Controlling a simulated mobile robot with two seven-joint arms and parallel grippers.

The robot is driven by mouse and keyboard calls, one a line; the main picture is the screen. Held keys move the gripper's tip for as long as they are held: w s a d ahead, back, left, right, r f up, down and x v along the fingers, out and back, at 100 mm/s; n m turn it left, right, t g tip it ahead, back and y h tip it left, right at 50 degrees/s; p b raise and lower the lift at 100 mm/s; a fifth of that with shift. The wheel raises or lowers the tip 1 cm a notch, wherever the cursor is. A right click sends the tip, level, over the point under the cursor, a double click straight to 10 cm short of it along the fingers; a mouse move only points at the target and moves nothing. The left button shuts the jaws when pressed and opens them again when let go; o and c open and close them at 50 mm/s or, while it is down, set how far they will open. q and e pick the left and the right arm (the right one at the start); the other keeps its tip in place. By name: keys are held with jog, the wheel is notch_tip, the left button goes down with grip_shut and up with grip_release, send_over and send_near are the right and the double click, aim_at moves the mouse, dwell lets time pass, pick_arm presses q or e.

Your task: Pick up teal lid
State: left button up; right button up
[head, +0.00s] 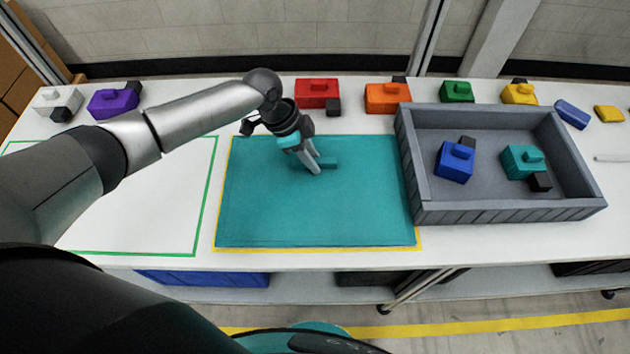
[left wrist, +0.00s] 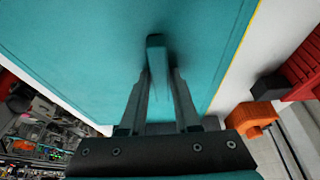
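The teal lid (head: 270,205) is a large flat panel lying on the white table, inside a yellow outline. A small teal bar handle (head: 328,162) stands up from its middle. My left gripper (head: 314,165) reaches down to this handle. In the left wrist view, the handle (left wrist: 156,50) lies between the two fingertips (left wrist: 162,80), with one finger close along each side. I cannot tell whether the fingers press on it. The lid appears flat on the table. My right gripper is out of view.
A grey open tray (head: 500,215) right of the lid holds a blue block (head: 453,165) and a teal block (head: 520,165). Red (head: 317,92), orange (head: 385,98) and other coloured blocks line the table's back edge. A green-outlined area (head: 165,190) is left of the lid.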

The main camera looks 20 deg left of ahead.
pick_arm(q)
grip_shut()
dwell(0.9)
